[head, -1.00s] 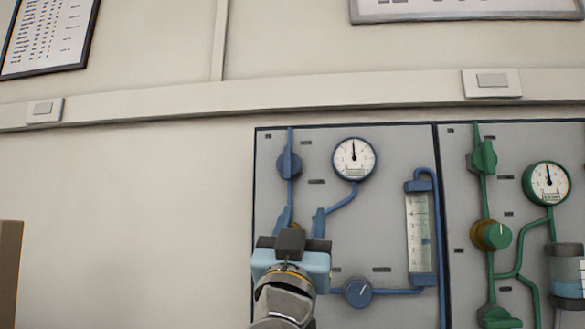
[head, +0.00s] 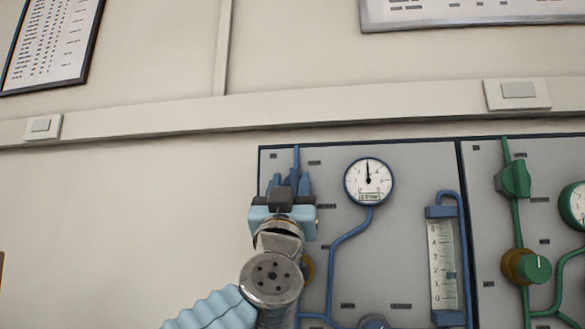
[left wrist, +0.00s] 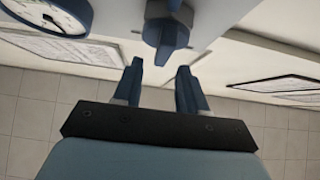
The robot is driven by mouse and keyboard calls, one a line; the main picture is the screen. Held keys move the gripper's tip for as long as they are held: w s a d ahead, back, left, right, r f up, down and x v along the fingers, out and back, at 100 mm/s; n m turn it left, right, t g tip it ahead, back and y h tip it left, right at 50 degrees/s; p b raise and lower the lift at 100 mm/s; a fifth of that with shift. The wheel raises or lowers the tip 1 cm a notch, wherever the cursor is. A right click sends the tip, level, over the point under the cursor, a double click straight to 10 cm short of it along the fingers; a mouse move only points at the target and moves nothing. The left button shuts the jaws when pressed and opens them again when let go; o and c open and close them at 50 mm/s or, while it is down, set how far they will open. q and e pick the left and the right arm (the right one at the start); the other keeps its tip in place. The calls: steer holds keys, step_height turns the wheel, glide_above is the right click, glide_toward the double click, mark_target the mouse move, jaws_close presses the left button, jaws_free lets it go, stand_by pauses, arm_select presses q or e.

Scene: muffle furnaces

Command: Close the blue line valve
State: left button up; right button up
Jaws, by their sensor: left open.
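The blue line valve (left wrist: 168,28) is a dark blue knob with a bar-shaped handle on the grey panel. It shows at the top of the left wrist view. In the head view my left gripper (head: 290,183) mostly hides it, at the upper left of the panel below the blue pipe (head: 296,156). In the left wrist view the left gripper's two fingers (left wrist: 160,72) are spread and empty. The valve handle lies just beyond the fingertips, roughly in line with the gap. I see no clear contact. My right gripper is out of view.
The blue-rimmed gauge (head: 369,182) is right of my gripper. A flowmeter tube (head: 442,265) stands farther right. The green line's valve (head: 514,179) and knob (head: 526,267) are on the neighbouring panel.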

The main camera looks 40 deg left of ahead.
arm_select(q)
steer(key=shift+x, duration=1.3)
jaws_close()
